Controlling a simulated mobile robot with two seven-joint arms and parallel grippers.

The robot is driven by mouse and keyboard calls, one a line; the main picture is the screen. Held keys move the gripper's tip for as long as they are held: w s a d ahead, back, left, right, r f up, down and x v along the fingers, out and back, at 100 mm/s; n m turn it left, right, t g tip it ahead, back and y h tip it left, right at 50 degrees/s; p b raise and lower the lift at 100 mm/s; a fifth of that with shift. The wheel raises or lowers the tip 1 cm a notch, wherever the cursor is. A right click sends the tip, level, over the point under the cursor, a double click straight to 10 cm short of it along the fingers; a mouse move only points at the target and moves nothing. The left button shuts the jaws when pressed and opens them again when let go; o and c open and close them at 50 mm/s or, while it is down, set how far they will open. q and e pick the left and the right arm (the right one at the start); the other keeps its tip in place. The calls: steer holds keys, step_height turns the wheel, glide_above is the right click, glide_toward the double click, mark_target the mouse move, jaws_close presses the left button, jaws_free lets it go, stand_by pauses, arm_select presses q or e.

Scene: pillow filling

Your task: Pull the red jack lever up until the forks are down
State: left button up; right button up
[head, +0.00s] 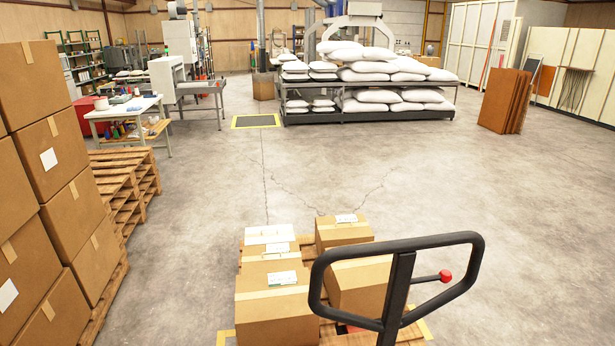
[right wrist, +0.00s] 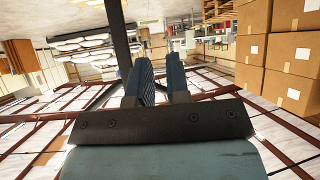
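The black loop handle (head: 398,258) of the jack stands upright at the lower right of the head view. The red jack lever (head: 445,276) is a small red knob on a thin dark stem inside the loop, sticking out to the right. The forks are hidden beneath the loaded pallet, so their height cannot be told. My right gripper (right wrist: 160,72) shows in the right wrist view with a gap between its two fingers and nothing seen in it. A dark bar (right wrist: 117,35) runs down behind its left finger; I cannot tell if they touch. My left gripper is in neither view.
Cardboard boxes (head: 277,314) sit on the wooden pallet (head: 310,255) in front of the handle. Stacked boxes (head: 55,155) and empty pallets (head: 128,180) line the left. Shelves (head: 365,116) of white pillows stand at the back. The middle floor is clear.

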steer(key=o, duration=0.7)
steer(key=shift+s+a, duration=0.1)
steer(key=shift+a, duration=0.05)
steer(key=shift+m, duration=0.3)
steer(key=m+t+h+b, duration=0.25)
steer(key=m+t, duration=0.45)
steer(key=m, duration=1.3)
glide_toward(445, 276)
steer(key=shift+y, duration=0.25)
steer(key=shift+w+d+f+b, duration=0.1)
steer(key=shift+w+f+b, duration=0.05)
steer(key=shift+w, duration=1.65)
steer(key=shift+w+d+f+b, duration=0.1)
steer(key=shift+w+f+b, duration=0.1)
steer(key=shift+w, duration=1.65)
steer(key=shift+w+f+b, duration=0.1)
steer(key=shift+w+f, duration=0.05)
steer(key=shift+w, duration=1.65)
